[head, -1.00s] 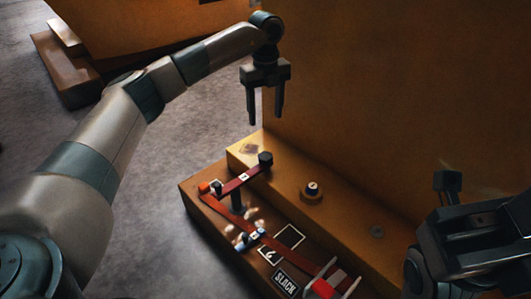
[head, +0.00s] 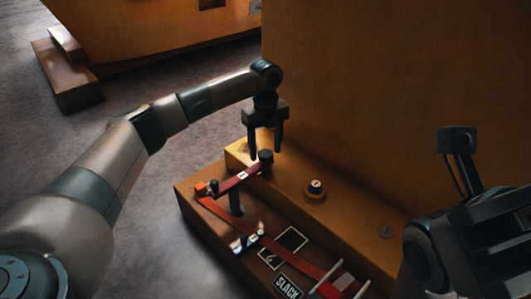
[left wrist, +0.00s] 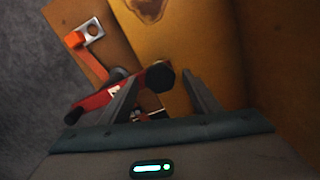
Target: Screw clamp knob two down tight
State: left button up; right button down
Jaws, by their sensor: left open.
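A dark round knob (head: 265,155) stands at the upper end of a red clamp bar (head: 240,179) on the ochre casting. My left gripper (head: 267,152) is open above it, fingers pointing down. In the left wrist view the knob (left wrist: 159,77) shows between the open fingertips, with the red bar (left wrist: 95,101) running left from it. I cannot tell whether the fingers touch the knob. A second knob with a pale-marked top (head: 315,187) stands on the ledge to the right. The bar's label is too small to read. My right arm's dark end (head: 455,235) is at the right edge; its fingers are unclear.
An orange strap (head: 275,245) runs along the lower step past a small clip (head: 247,241) and a SLACK label (head: 287,287). A tall ochre wall (head: 350,90) rises behind the ledge. Grey floor (head: 130,215) is clear at the left.

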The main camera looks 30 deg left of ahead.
pick_arm(q)
jog(key=shift+f, duration=0.15)
jog(key=c, duration=1.1)
